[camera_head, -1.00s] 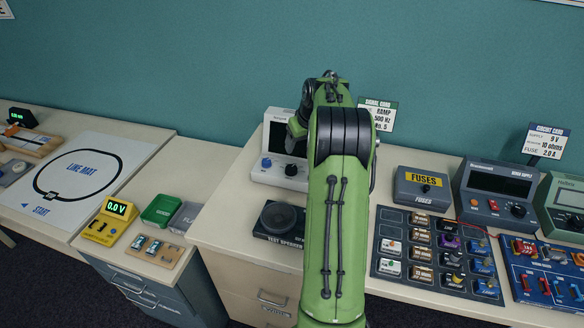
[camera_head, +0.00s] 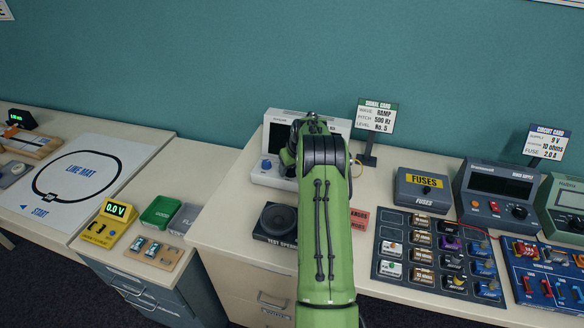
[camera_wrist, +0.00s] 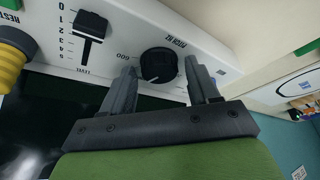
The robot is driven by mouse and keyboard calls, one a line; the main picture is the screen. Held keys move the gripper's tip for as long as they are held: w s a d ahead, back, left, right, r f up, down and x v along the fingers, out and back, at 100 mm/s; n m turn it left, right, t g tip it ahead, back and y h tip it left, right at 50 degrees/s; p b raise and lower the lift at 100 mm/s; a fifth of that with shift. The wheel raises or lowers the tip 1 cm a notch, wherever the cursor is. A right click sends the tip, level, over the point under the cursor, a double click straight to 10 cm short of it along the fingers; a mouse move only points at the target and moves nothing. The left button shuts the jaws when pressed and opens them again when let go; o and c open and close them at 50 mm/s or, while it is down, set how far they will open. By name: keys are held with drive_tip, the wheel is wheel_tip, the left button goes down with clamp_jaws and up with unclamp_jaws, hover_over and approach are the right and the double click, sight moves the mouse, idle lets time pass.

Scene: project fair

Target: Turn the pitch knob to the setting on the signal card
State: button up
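The pitch knob (camera_wrist: 158,65) is black and round on a white panel, under a "PITCH HZ" label with "600" beside it; its pointer is too small to read surely. My gripper (camera_wrist: 160,70) is open, its two grey fingers on either side of the knob, with no clear contact. The white signal unit (camera_head: 338,125) stands at the back of the desk, and my arm hides its knob in the head view. The signal card (camera_head: 375,116) stands behind it on the right and reads RAMP, pitch 500 Hz, level No. 5.
The panel also has a level slider (camera_wrist: 93,26) numbered from 0 and a yellow ribbed part (camera_wrist: 10,62) by "RESET". A blue knob (camera_head: 266,164) is on the unit's left. A test speaker (camera_head: 277,219) lies in front; a fuse box (camera_head: 424,188) stands right.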

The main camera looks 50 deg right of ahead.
drive_tip(key=c, duration=0.9)
drive_tip(key=shift+o, duration=0.2)
drive_tip(key=shift+w+a+m+b, duration=0.1)
drive_tip(key=shift+m+b, duration=0.35)
drive_tip(key=shift+m, duration=0.25)
drive_tip(key=shift+m+g+h, duration=0.3)
drive_tip(key=shift+m+h, duration=0.3)
drive_tip(key=shift+m, duration=0.3)
drive_tip(key=o, duration=1)
drive_tip(key=shift+o, duration=0.2)
drive_tip(key=v, duration=1.5)
drive_tip(key=shift+r, duration=0.45)
